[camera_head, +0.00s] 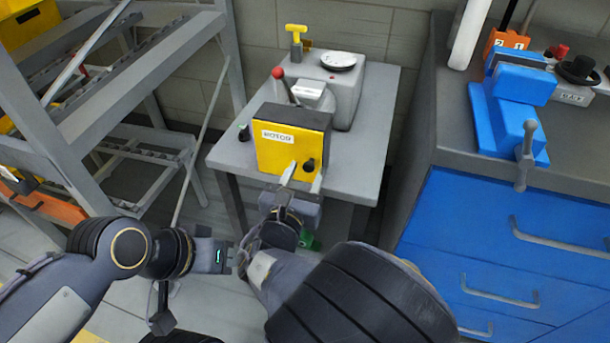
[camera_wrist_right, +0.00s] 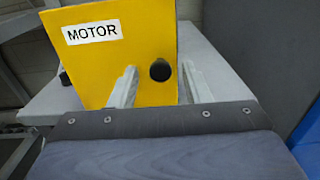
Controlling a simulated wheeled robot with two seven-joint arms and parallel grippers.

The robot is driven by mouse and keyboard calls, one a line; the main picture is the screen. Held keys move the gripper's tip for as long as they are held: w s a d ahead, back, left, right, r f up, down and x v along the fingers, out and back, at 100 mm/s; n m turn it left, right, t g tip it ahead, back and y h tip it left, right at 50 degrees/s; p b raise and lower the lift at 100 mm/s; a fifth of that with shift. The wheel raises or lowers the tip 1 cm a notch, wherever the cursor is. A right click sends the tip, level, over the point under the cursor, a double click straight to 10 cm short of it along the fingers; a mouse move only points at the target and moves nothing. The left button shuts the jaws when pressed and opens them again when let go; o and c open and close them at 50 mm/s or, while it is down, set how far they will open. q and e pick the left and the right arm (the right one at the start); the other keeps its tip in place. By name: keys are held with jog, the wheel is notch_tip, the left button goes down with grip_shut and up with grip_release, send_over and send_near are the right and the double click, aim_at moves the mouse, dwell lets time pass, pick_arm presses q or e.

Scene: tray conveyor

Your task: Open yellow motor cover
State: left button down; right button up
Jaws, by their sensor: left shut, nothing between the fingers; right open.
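The yellow motor cover (camera_head: 275,154) is the upright front panel of a machine on a grey table, with a "MOTOR" label. It fills the upper middle of the right wrist view (camera_wrist_right: 140,40). A black knob (camera_head: 308,165) sits low on its right side, and it also shows in the right wrist view (camera_wrist_right: 160,70). My right gripper (camera_head: 303,176) is open in front of the cover, its fingers (camera_wrist_right: 159,74) apart on either side of the knob; I cannot tell whether they touch it. My left gripper (camera_head: 222,256) is shut and empty, lower left of the table.
Behind the cover are a grey housing (camera_head: 342,95), a red-knobbed lever (camera_head: 278,73) and a yellow T-handle (camera_head: 296,32). A metal rack (camera_head: 130,80) stands left. A blue drawer cabinet (camera_head: 480,240) with a blue vise (camera_head: 510,115) on top stands right.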

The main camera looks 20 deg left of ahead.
jog(key=shift+w, duration=0.2)
jog(key=shift+c, duration=0.3)
grip_shut()
